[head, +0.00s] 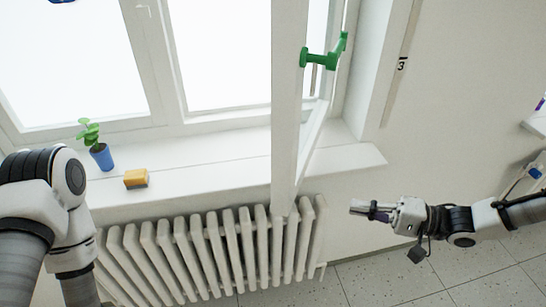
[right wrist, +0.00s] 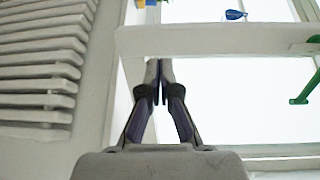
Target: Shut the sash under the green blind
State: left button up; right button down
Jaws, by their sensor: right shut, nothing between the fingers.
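The white window sash (head: 285,110) stands swung open into the room, seen nearly edge-on, its lower end above the radiator. A green handle (head: 320,60) is on it; a green handle also shows at the right edge of the right wrist view (right wrist: 303,88). The green blind is not in view. My right gripper (head: 356,208) is shut and empty, to the right of the sash's lower end and apart from it in the head view. In the right wrist view its closed fingers (right wrist: 159,72) appear in front of the white sash frame (right wrist: 210,40). My left gripper is out of view.
A blue pot with a green plant (head: 101,156) and a yellow sponge (head: 136,179) sit on the sill (head: 220,165), left of the sash. A white radiator (head: 200,250) stands below. Wall marked "3" (head: 402,64) is at right. Tiled floor (head: 390,275) is open below my right gripper.

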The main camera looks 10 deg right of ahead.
notch_tip(320, 180, up, 4)
jog(key=d+t, duration=0.1)
send_near(293, 173)
jog(key=x, duration=0.6)
jog(key=shift+a+b, duration=0.2)
jog(key=shift+b, duration=0.1)
jog(key=shift+w+a, duration=0.25)
jog(key=shift+a, duration=0.2)
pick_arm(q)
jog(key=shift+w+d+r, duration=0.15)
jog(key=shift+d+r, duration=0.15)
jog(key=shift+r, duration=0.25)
pick_arm(e)
jog(key=shift+d, duration=0.15)
